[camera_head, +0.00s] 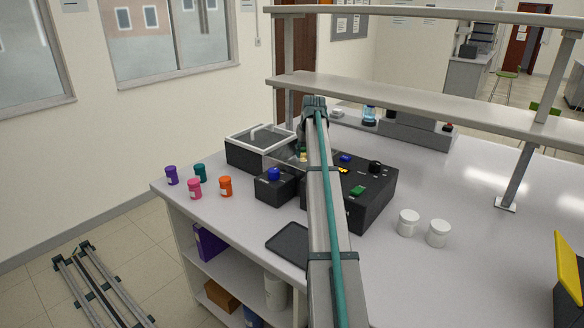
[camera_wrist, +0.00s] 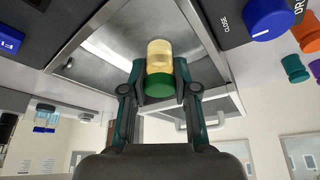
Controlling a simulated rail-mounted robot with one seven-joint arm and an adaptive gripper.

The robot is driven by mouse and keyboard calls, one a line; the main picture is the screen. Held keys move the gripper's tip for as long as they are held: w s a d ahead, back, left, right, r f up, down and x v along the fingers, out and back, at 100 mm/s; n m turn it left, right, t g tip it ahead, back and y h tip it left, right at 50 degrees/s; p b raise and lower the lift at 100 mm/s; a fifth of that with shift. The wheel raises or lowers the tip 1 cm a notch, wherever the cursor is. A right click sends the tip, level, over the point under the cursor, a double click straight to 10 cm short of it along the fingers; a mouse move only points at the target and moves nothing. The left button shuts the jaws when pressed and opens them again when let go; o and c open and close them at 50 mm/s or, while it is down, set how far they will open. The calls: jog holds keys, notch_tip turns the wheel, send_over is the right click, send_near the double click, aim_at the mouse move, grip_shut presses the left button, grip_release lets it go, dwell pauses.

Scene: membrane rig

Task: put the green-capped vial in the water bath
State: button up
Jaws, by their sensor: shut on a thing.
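The green-capped vial (camera_wrist: 159,58) has a pale yellow body and stands out against the basin in the wrist view. My gripper (camera_wrist: 160,88) is shut on it at the green cap, with a finger on each side. In the head view the vial (camera_head: 303,157) is a small pale spot, mostly hidden by my arm. The water bath (camera_head: 240,157) is a dark box with a pale-rimmed lid and handle at its left; its metal basin (camera_wrist: 96,60) shows in the wrist view. The vial appears over or near the basin; its height above it is unclear.
A small black box with a blue knob (camera_head: 274,175) stands in front of the bath. A black control unit (camera_head: 372,195) is right of my arm. Several coloured jars (camera_head: 226,187) stand left, two white jars (camera_head: 409,222) right. A shelf (camera_head: 430,108) spans behind.

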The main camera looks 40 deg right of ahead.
jog(key=w+d+f+p, duration=0.1)
jog(key=w+f, duration=0.1)
jog(key=w, duration=0.1)
jog(key=w+d+f+p, duration=0.1)
jog(key=w+f, duration=0.2)
jog(key=w+d+f+p, duration=0.1)
jog(key=w+d+f, duration=0.1)
jog(key=w+f, duration=0.1)
jog(key=shift+w+f, duration=0.1)
jog(key=shift+w, duration=0.45)
notch_tip(320, 180, down, 3)
jog(key=shift+p, duration=1.15)
jog(key=shift+f, duration=0.2)
jog(key=shift+f, duration=0.2)
jog(key=o, duration=1)
jog(key=shift+r, duration=0.1)
jog(key=shift+r, duration=0.1)
